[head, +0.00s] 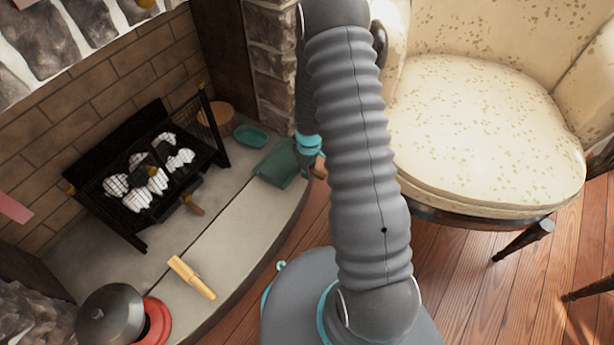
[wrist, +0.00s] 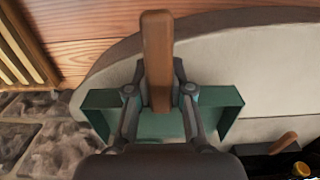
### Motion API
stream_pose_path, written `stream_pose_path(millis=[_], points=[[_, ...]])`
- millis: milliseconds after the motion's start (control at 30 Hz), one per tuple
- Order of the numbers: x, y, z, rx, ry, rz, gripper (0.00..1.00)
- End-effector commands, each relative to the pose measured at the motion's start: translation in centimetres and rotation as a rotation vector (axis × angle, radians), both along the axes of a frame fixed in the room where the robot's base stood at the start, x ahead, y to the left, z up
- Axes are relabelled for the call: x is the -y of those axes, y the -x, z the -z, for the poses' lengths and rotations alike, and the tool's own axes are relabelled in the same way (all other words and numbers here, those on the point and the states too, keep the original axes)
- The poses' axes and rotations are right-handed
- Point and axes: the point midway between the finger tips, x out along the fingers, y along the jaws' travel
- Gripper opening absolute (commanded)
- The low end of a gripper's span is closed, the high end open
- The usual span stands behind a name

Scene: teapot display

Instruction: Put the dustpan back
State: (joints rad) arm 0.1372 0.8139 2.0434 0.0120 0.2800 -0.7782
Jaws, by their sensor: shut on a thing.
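The dustpan has a green pan and a brown wooden handle. In the head view its pan (head: 275,165) is at the right end of the pale hearth, partly hidden by my arm. In the wrist view the handle (wrist: 157,50) points up the picture, with the green pan (wrist: 222,105) below and to both sides. My gripper (wrist: 161,75) is shut on the handle, a finger on each side. In the head view the gripper (head: 317,168) is partly hidden beside the arm. I cannot tell whether the pan touches the hearth.
A teal dish (head: 251,137) and an orange-brown round container (head: 215,116) stand behind the dustpan. A black grate (head: 150,165) stands by the brick wall. A cream armchair (head: 480,130) stands right.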

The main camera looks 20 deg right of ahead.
Motion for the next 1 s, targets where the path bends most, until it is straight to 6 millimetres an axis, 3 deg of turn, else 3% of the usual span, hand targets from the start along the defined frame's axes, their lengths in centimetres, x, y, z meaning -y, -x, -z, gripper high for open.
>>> stream_pose_path(millis=[300,667,700,800,1000], points=[[0.0,0.1,3.6,-0.001,0.0,0.001,0.0],[0.0,0.0,4.0,0.0,0.0,0.001,0.0],[0.0,0.0,4.0,0.0,0.0,0.001,0.23],[0.0,0.0,3.9,-0.001,0.001,0.001,0.46],[0.0,0.0,3.9,-0.001,0.001,0.001,0.46]])
